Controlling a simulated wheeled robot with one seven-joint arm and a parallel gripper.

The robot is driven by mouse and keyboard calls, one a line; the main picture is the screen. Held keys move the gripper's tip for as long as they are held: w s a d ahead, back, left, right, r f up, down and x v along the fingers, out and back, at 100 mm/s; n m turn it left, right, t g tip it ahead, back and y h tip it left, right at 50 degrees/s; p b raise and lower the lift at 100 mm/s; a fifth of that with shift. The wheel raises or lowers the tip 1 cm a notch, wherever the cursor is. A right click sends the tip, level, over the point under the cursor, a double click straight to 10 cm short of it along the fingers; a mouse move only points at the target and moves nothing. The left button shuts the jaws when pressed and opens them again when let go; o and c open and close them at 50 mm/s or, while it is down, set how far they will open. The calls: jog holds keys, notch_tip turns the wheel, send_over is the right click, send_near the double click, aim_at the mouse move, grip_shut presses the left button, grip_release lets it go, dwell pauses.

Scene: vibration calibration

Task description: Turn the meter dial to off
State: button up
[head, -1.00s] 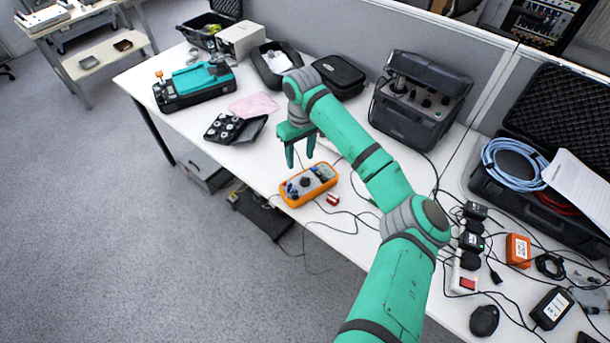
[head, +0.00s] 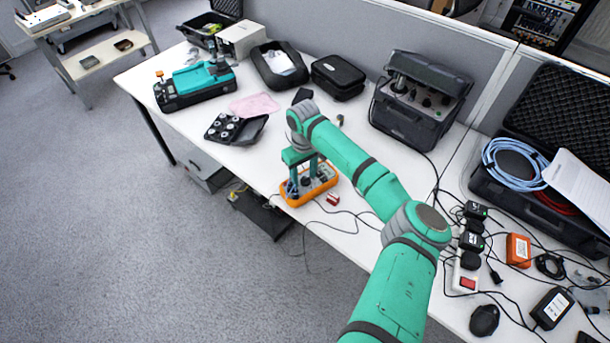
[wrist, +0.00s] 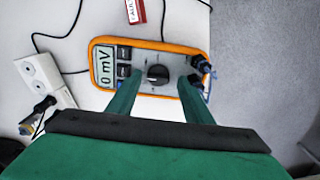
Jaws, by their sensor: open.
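The meter (head: 326,182) lies on the table near its front edge, with an orange rim and grey face. In the wrist view the meter (wrist: 147,42) shows a display (wrist: 106,65) reading what looks like 0 mV. Its round black dial (wrist: 157,74) sits mid-face. The dial's exact setting is too small to read. My gripper (head: 305,174) is open, pointing down over the meter. In the wrist view my gripper (wrist: 156,88) has one finger on each side of the dial, apart from it in the picture. Their height above the face is unclear.
Blue-ended leads (wrist: 204,72) plug into the meter's right end in the wrist view. A red and white tag (head: 333,199) lies close beside the meter. Black cables cross the table nearby. A black tray of round parts (head: 229,128) and pink cloth (head: 254,104) lie behind, to the left.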

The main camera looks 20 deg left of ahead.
jog(key=shift+d, duration=0.1)
jog(key=shift+w+d, duration=0.1)
jog(key=c, duration=1.1)
jog(key=shift+o, duration=0.2)
jog(key=shift+n, duration=0.3)
jog(key=shift+f+n, duration=0.1)
jog(key=shift+n, duration=1.6)
jog(key=n, duration=0.2)
jog(key=shift+a+n, duration=0.2)
jog(key=shift+n, duration=0.7)
jog(key=shift+d, duration=0.15)
